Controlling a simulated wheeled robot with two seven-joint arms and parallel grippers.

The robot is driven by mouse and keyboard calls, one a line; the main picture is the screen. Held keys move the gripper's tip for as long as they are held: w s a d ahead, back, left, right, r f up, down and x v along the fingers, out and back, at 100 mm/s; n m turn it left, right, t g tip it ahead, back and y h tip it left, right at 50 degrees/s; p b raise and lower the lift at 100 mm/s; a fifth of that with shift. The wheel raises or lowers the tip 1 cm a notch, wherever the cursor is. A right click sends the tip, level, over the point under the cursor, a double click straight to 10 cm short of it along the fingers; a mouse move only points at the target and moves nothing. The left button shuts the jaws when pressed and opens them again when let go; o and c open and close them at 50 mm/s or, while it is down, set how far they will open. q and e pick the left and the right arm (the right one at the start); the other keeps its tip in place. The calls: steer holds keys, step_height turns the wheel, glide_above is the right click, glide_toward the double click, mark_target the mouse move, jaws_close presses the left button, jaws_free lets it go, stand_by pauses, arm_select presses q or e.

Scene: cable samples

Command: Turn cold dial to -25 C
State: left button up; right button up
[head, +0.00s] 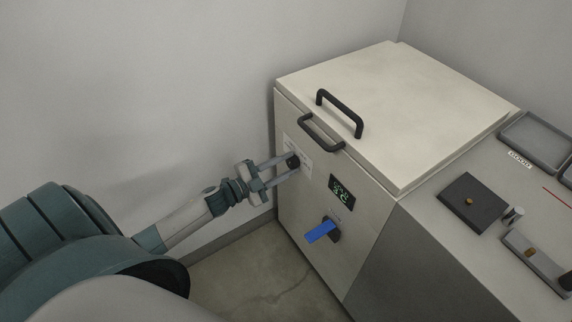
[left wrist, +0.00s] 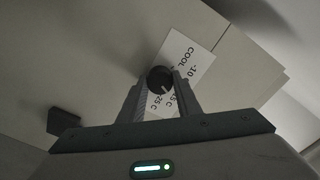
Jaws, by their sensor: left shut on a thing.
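The cold dial (head: 293,161) is a small round black knob on the front of the cream chest, and it also shows in the left wrist view (left wrist: 159,79). My left gripper (head: 290,167) is shut on the dial, with one finger on each side of it. My right gripper is not in view.
The chest (head: 400,100) has a closed lid with a black handle (head: 340,113) and a second handle on the front. A small display (head: 341,192) and a blue lever (head: 321,232) sit right of and below the dial. A counter with trays adjoins at right.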

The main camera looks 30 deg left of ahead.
arm_select(q)
steer(key=m, duration=0.5)
steer(key=shift+m+b, duration=0.3)
steer(key=shift+b, duration=0.1)
steer(key=shift+m, duration=1)
steer(key=shift+m+b, duration=0.35)
steer(key=shift+m, duration=0.25)
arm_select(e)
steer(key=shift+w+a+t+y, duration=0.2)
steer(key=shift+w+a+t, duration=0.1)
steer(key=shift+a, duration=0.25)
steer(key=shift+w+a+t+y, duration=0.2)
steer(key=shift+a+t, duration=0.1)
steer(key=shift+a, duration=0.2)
arm_select(q)
steer(key=shift+d, duration=0.1)
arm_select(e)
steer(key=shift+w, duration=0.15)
arm_select(q)
steer(key=o, duration=1.1)
steer(key=shift+c, duration=0.2)
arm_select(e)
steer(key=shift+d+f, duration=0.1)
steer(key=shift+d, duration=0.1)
arm_select(q)
steer(key=shift+s, duration=0.15)
